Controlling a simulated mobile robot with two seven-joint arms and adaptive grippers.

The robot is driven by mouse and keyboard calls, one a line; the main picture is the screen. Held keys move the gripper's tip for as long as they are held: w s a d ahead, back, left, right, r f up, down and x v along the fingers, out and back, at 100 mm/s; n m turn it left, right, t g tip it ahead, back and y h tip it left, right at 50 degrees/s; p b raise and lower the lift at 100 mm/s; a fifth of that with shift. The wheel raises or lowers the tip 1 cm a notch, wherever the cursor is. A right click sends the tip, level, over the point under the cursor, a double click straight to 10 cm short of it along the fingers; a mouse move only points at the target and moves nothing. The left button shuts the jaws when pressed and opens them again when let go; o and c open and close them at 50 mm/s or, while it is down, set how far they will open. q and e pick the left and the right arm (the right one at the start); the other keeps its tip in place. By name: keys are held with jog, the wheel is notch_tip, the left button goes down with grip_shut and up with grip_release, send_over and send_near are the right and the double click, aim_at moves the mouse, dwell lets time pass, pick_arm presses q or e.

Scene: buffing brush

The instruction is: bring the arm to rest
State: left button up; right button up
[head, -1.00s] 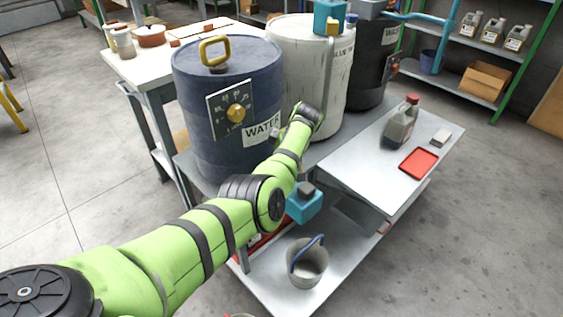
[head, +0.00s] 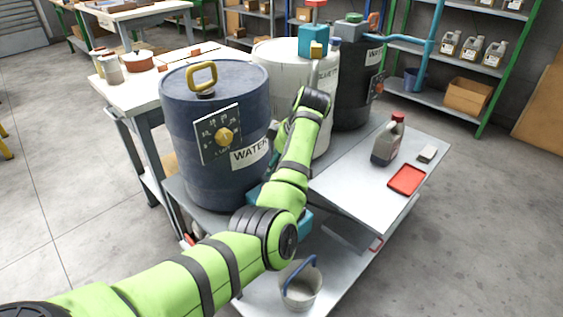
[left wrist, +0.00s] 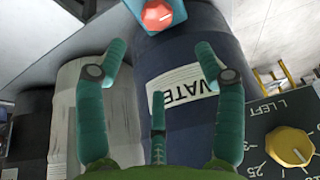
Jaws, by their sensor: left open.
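My left arm comes in from the lower left of the head view, and its forearm rises in front of the drums. My left gripper (left wrist: 158,62) is open in the left wrist view, its teal fingers spread with nothing between them. Beyond the fingers is the blue WATER drum (left wrist: 178,55), which also shows in the head view (head: 220,85). In the head view the gripper is mostly hidden behind my arm. I cannot tell its exact gap to the drum. My right gripper is not in view.
A dial panel with a yellow knob (left wrist: 290,146) is close at the right of the wrist view. White (head: 270,60) and black (head: 352,95) drums stand beside the blue one. A grey bucket (head: 300,290), jug (head: 387,145) and red tray (head: 406,180) sit on the bench. Floor at right is clear.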

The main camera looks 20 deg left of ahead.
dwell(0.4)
